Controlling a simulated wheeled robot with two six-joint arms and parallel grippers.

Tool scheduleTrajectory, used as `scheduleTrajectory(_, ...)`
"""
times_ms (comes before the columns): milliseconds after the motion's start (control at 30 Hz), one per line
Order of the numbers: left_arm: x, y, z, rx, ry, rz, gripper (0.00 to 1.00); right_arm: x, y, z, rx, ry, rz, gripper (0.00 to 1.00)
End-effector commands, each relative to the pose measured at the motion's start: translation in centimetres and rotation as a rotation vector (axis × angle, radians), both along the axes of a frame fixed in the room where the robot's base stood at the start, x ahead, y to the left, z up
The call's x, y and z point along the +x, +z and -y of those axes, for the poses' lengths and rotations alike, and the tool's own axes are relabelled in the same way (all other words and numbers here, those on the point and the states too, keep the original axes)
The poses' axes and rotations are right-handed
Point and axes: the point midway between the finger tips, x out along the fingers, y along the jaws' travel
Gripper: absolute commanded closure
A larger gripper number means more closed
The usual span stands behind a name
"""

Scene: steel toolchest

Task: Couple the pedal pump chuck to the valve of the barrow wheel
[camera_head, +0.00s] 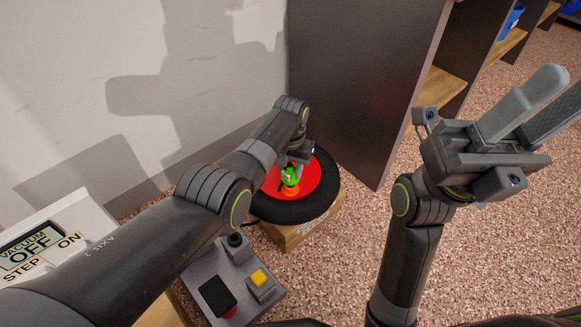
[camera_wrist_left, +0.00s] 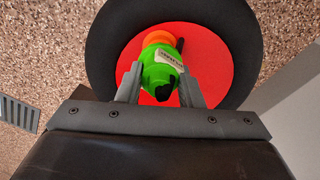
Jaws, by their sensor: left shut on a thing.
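The barrow wheel (camera_head: 322,180) lies flat, with a red disc and a black tyre. It also shows in the left wrist view (camera_wrist_left: 215,62). A bright green chuck (camera_head: 290,174) with a small label is over the red disc; it fills the middle of the left wrist view (camera_wrist_left: 157,72). An orange piece (camera_head: 291,190) is at the chuck's far end in the wrist view. My left gripper (camera_wrist_left: 160,84) is shut on the green chuck, one finger on each side. The valve is not clearly visible; I cannot tell if the chuck is on it. My right gripper (camera_head: 543,97) is raised, open and empty.
A box (camera_head: 300,232) supports the wheel. A grey unit (camera_head: 208,268) with a black pad and yellow button (camera_head: 259,278) stands in front. A wall and dark shelf unit (camera_head: 360,75) stand behind. Speckled floor (camera_head: 500,230) is clear at right.

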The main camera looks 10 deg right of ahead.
Motion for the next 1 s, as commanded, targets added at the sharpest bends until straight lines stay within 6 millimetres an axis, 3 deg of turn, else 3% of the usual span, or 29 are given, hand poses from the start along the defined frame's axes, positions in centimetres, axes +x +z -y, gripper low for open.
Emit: scheduleTrajectory(1000, 0.0, -2.7, 0.0, 0.0, 0.0, 0.0, 0.94, 0.0, -2.4, 0.0, 0.0, 0.0, 0.0, 0.64)
